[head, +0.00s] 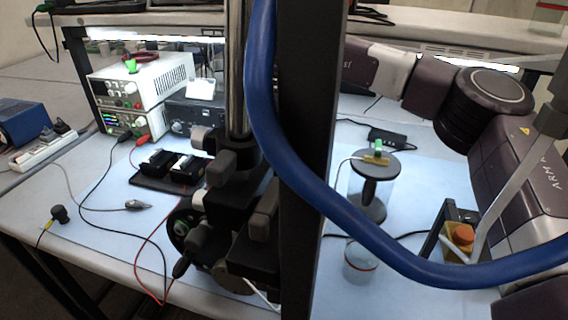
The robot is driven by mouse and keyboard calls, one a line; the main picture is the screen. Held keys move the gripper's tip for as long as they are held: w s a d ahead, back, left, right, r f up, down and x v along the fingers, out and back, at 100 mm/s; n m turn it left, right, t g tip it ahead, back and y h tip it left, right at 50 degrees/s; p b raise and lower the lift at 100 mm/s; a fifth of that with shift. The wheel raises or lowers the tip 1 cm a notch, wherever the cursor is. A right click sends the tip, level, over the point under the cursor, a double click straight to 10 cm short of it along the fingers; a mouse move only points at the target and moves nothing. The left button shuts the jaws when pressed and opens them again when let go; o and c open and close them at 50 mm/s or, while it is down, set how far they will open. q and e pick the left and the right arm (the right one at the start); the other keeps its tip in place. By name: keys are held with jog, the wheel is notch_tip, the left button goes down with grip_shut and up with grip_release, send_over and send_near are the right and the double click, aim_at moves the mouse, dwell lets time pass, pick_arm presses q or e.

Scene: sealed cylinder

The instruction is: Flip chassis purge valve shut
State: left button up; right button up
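A dark round cap (375,165) tops a stand-like object, which seems to be a clear-walled cylinder, on the bench right of the dark post. On the cap sits a small brass fitting with a green part (378,146), which looks like a valve; its handle position is too small to read. A thin cable runs left from the fitting. A dark spool-shaped body (369,200) shows below the cap. My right arm comes in from the right, behind and beside the cylinder, and its gripper is not visible. My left gripper is not visible either.
A dark post (305,150) and thick blue hose (265,100) cross the near view. A dark clamp mechanism (230,160) blocks the middle. An orange button (462,234) and a red-rimmed clear jar (360,262) stand near the cylinder. Power supplies (140,85) stand left.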

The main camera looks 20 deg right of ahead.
jog(key=shift+s+d+m+b, duration=0.15)
jog(key=shift+m, duration=1)
jog(key=shift+s+d+m+b, duration=0.1)
jog(key=shift+d+m+b, duration=0.05)
jog(key=shift+m, duration=1)
jog(key=o, duration=1.2)
jog(key=shift+c, duration=0.2)
